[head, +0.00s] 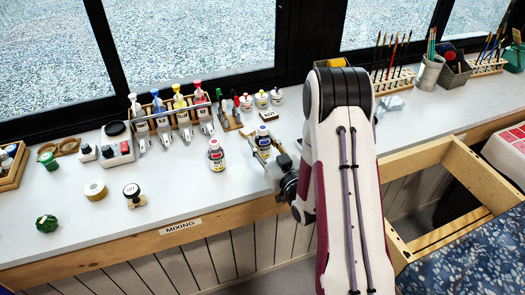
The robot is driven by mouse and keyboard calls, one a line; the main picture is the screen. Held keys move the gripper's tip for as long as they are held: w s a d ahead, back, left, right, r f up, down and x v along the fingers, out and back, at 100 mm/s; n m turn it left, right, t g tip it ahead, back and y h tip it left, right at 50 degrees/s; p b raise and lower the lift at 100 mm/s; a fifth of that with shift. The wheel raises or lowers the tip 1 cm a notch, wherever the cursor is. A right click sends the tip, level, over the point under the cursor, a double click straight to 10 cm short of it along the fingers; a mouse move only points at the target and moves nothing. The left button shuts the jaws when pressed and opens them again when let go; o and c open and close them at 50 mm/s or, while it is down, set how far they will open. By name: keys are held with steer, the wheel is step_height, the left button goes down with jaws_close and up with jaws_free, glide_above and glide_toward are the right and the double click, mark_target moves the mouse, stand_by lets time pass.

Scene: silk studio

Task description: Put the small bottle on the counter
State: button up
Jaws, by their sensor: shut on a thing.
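A small white bottle with a dark cap and a blue-and-yellow label (263,142) is upright between the fingers of my gripper (266,151). My gripper is shut on it, reaching in from the right over the counter (180,205). The fingers hide part of the bottle, and I cannot tell whether its base touches the counter. A similar small bottle with a red label (216,158) stands upright on the counter to the left, apart from my gripper.
Small white jars (261,99) stand near the window. A tape roll (95,190), a stamp (133,194) and a green lump (47,223) lie to the left. The front counter between the stamp and my gripper is clear.

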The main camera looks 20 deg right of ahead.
mark_target(267, 158)
steer(key=shift+f, duration=1.85)
steer(key=shift+f, duration=0.2)
steer(key=o, duration=1.2)
steer(key=shift+s, duration=0.15)
steer(key=shift+s+d, duration=0.1)
steer(key=shift+s, duration=0.7)
steer(key=s, duration=0.2)
steer(key=s+d, duration=0.1)
steer(key=s, duration=0.1)
steer(key=shift+r, duration=0.3)
steer(key=shift+s, duration=0.95)
